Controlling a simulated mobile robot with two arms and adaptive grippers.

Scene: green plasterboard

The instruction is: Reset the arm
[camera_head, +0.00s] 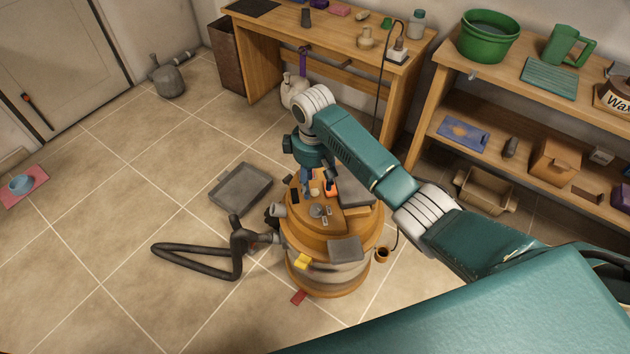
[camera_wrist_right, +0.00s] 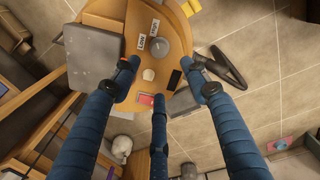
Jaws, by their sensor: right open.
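My right arm (camera_head: 360,160) comes in from the right and bends down at the wrist. My right gripper (camera_head: 317,185) is just above the top of a round wooden drum-like machine (camera_head: 328,273); its blue fingers are partly hidden by the arm. In the right wrist view the gripper (camera_wrist_right: 161,72) has its fingers spread wide with nothing between them. Beyond the fingertips on the machine's top are a grey round knob (camera_wrist_right: 158,48), "Low" and "High" labels, a small white round piece (camera_wrist_right: 149,75) and a red piece (camera_wrist_right: 146,99). My left gripper is out of view.
A dark hose (camera_head: 205,275) and a grey tray (camera_head: 241,188) lie on the tiles left of the machine. A wooden workbench (camera_head: 275,25) stands behind, and a shelf unit (camera_head: 490,155) with several items stands right. The floor at left is largely clear.

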